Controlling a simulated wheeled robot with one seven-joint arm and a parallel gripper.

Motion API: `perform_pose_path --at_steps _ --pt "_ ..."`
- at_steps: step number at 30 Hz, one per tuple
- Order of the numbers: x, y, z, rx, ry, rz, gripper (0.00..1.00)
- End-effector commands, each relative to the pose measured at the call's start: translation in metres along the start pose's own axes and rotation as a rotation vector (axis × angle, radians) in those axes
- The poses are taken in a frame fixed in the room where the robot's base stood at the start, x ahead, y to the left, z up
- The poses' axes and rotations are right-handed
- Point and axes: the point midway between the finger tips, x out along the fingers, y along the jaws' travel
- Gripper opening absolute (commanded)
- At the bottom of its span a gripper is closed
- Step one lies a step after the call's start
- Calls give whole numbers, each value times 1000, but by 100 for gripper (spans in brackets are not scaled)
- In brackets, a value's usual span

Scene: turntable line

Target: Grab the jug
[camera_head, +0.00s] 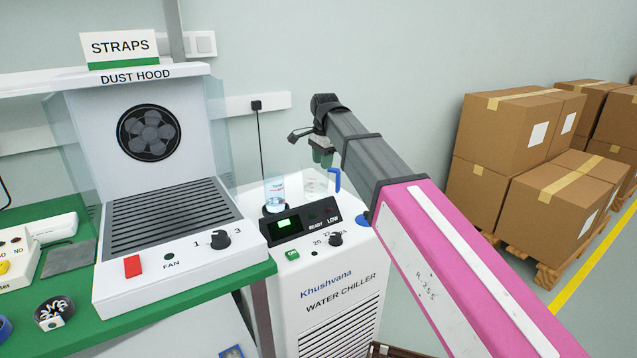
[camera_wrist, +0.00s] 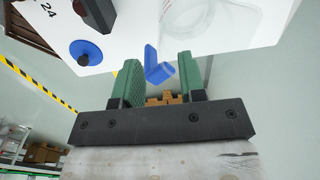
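The jug (camera_head: 314,183) is clear, with a blue handle on its right side, and stands on top of the white water chiller (camera_head: 340,285). In the wrist view the clear jug (camera_wrist: 210,18) is at the top, with its blue handle pointing toward my gripper. My gripper (camera_head: 322,154) is above and close to the jug in the head view, its green fingers pointing down. In the wrist view my gripper (camera_wrist: 159,72) is open, and the handle appears in the gap between the fingertips. I see no finger closed on it. The depth between handle and fingers is hard to tell.
The dust hood (camera_head: 165,225) is on a green-edged bench (camera_head: 200,297) at left. Stacked cardboard boxes (camera_head: 545,208) are at right. A blue knob (camera_wrist: 85,52) shows in the wrist view.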

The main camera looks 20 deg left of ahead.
Motion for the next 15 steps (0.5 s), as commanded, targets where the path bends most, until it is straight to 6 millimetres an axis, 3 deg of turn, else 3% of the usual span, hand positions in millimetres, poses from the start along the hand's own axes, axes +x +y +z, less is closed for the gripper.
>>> perform_pose_path --at_steps 10,15 --pt "26 0 -2 0 0 1 38" --pt "49 -1 -4 0 0 1 38"
